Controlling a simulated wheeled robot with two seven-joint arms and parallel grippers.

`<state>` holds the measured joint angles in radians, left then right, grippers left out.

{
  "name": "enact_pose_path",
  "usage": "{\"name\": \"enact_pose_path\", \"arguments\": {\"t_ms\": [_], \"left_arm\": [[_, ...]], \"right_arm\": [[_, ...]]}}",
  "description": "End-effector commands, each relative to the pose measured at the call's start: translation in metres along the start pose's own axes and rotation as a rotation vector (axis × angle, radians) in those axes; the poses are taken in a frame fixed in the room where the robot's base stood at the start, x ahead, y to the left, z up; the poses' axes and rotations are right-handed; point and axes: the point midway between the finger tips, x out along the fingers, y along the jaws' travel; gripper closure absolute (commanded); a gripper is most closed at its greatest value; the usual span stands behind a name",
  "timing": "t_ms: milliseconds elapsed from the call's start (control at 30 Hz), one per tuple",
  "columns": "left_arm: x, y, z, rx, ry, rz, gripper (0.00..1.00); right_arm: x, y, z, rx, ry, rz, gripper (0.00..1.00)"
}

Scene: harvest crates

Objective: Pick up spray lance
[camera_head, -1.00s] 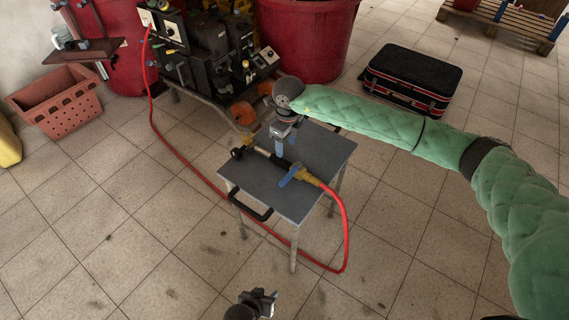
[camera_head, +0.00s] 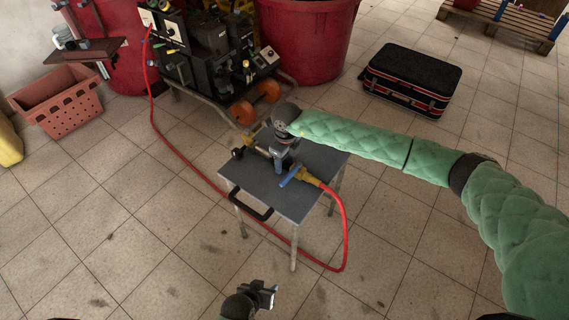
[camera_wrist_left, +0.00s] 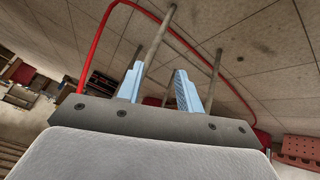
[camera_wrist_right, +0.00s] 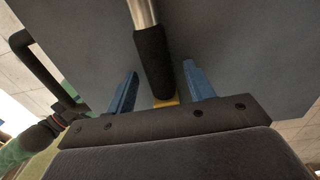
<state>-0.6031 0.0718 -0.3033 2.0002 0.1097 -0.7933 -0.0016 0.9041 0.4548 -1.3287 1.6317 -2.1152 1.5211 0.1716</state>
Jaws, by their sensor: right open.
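The spray lance (camera_head: 304,175) lies on a small grey table (camera_head: 272,194). It has a dark nozzle end, a yellow fitting, a blue lever and a red hose (camera_head: 345,225). My right gripper (camera_head: 281,168) is right over the lance and hides its middle. In the right wrist view my right gripper (camera_wrist_right: 160,88) is open, with the lance's black sleeve (camera_wrist_right: 153,62) and metal tube between and beyond its fingers; contact cannot be told. My left gripper (camera_head: 268,292) is low in front of the table. In the left wrist view the left gripper (camera_wrist_left: 160,78) is open and empty.
The table has black side handles (camera_head: 250,205). A black pump machine (camera_head: 210,50) on a wheeled frame stands behind it, joined to the hose. Red tubs (camera_head: 305,40), an orange crate (camera_head: 65,105) and a black case (camera_head: 412,75) stand around. The floor in front is clear.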

Motion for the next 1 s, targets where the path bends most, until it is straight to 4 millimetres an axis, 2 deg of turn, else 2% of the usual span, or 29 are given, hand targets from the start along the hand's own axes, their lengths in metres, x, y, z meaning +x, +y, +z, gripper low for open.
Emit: {"name": "enact_pose_path", "arguments": {"t_ms": [67,300,333,667,767,900,1000], "left_arm": [[0.0,0.0,0.0,0.0,0.0,0.0,0.64],[0.0,0.0,0.001,0.0,-0.001,0.001,0.64],[0.0,0.0,0.001,0.0,-0.001,0.001,0.64],[0.001,0.0,0.002,0.0,0.001,0.001,0.64],[0.004,-0.001,0.004,0.0,0.008,0.0,0.64],[0.017,-0.004,0.013,0.0,0.02,-0.003,0.64],[0.026,-0.008,0.022,-0.001,0.025,-0.007,0.64]], "right_arm": [[0.0,0.0,0.0,0.0,0.0,0.0,0.49],[0.0,0.0,0.0,0.0,0.0,0.0,0.96],[0.0,0.0,0.0,0.0,0.0,0.0,1.0],[-0.006,-0.001,0.001,0.0,-0.003,-0.001,1.0],[-0.016,0.0,0.001,-0.001,-0.004,-0.002,1.0],[-0.041,0.001,0.001,-0.001,-0.005,-0.003,1.0],[-0.051,0.003,-0.019,0.0,-0.001,-0.002,1.0]]}}
